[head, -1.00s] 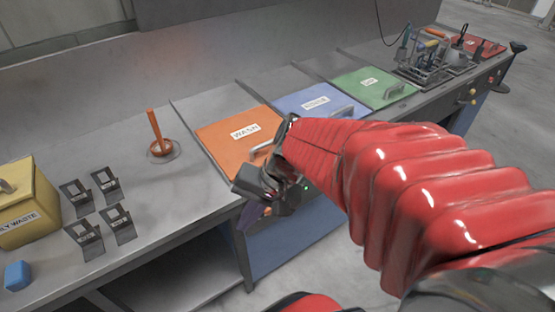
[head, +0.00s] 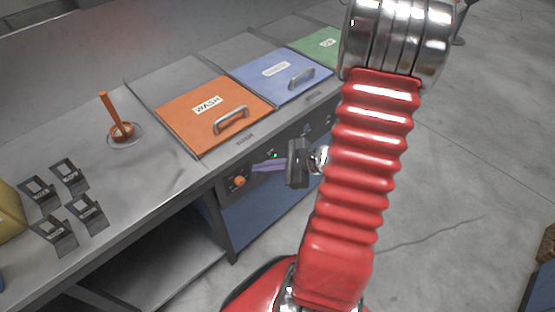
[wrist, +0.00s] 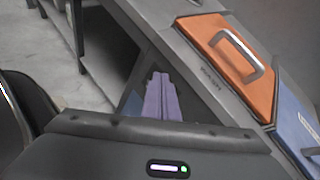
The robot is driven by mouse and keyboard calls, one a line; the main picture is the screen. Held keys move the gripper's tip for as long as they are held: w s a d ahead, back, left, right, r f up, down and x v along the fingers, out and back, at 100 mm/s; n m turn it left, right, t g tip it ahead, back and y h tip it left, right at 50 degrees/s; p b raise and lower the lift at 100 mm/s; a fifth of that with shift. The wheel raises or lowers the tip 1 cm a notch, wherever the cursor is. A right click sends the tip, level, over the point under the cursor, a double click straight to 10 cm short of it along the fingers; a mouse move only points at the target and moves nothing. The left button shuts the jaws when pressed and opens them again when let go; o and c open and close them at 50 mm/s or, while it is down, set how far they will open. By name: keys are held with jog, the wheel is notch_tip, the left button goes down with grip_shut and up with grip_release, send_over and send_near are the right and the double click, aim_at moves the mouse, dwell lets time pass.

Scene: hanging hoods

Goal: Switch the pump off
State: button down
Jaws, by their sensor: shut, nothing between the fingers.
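The front panel (head: 222,187) under the bench edge carries an orange knob (head: 238,181), a small green light (head: 275,155) and more controls to the right. I cannot read which one is the pump switch. My gripper (head: 257,167) has purple fingers, shut and empty, in front of the panel just right of the orange knob. Whether it touches the panel is unclear. In the wrist view the shut fingers (wrist: 158,78) point towards the bench front below the orange WASH lid (wrist: 228,62); the knob is not visible there.
The WASH lid (head: 180,118), blue lid (head: 262,85) and green lid (head: 318,44) have handles standing above the bench top. An orange stick in a dish (head: 121,131) and several black holders (head: 70,175) stand left. Open floor (head: 450,180) lies right.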

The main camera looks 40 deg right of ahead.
jog(key=s+d+f+m+t+h, duration=0.1)
jog(key=s+d+f+m+h, duration=0.2)
jog(key=d+f+m, duration=0.2)
jog(key=s+d+f+m+t+h, duration=0.1)
jog(key=s+d+f+m+h, duration=0.2)
jog(key=d+f+m, duration=0.2)
jog(key=d, duration=0.3)
jog(key=shift+t, duration=0.3)
jog(key=w+r+x, duration=0.1)
jog(key=r+x, duration=0.1)
jog(key=x, duration=1.1)
jog(key=shift+w, duration=0.1)
